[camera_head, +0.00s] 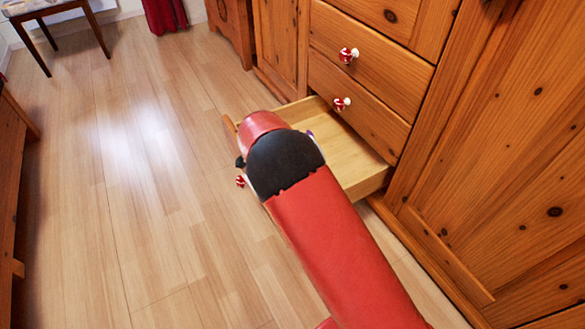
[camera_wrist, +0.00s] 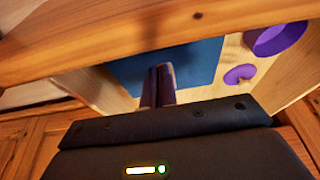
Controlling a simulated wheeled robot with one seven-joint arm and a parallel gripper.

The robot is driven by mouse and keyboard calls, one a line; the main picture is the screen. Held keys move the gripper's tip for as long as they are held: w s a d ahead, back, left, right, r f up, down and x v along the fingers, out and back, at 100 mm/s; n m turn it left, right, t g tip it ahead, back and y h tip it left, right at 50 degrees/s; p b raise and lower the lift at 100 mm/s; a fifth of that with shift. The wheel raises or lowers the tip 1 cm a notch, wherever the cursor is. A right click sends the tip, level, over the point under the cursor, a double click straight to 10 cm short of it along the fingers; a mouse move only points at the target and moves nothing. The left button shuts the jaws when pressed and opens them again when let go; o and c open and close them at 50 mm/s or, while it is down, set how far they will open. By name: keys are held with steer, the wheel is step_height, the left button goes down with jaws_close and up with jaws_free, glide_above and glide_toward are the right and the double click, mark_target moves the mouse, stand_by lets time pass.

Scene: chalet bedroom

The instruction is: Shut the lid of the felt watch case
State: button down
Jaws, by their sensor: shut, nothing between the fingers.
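A flat blue surface (camera_wrist: 200,62) lies inside the open drawer in the wrist view. It may be part of the felt watch case, but its outline is partly cut off by a wooden edge and my gripper, so I cannot tell how its lid stands. My gripper (camera_wrist: 160,72) is shut and empty, its fingertips in front of the blue surface; I cannot tell whether they touch it. In the head view my red arm hides the gripper and any case.
The bottom drawer (camera_head: 362,172) is pulled out, with pale wooden walls. Two purple round items, one larger (camera_wrist: 276,38) and one smaller (camera_wrist: 240,74), are right of the blue surface. Closed drawers (camera_head: 365,60) rise above. The wooden floor (camera_head: 140,200) to the left is clear.

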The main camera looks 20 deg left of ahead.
steer(key=shift+s+a+f, duration=0.1)
steer(key=shift+a+f, duration=0.05)
steer(key=shift+f, duration=0.2)
stand_by(0.4)
steer(key=p+v, duration=0.1)
steer(key=v, duration=0.7)
steer(key=d+r+n+y, duration=0.1)
steer(key=d+r, duration=0.9)
steer(key=d, duration=0.3)
steer(key=d+r+n+y, duration=0.2)
steer(key=d+r, duration=0.8)
steer(key=d, duration=0.4)
steer(key=s+d+r+n+t, duration=0.1)
steer(key=s+d+r+n, duration=0.1)
steer(key=s+d, duration=0.75)
steer(key=s+d+r+n+t, duration=0.2)
steer(key=s+d, duration=0.6)
steer(key=s, duration=0.3)
step_height(320, 180, up, 12)
steer(key=p, duration=1.2)
steer(key=shift+a+n+h, duration=0.2)
steer(key=shift+n+h, duration=0.1)
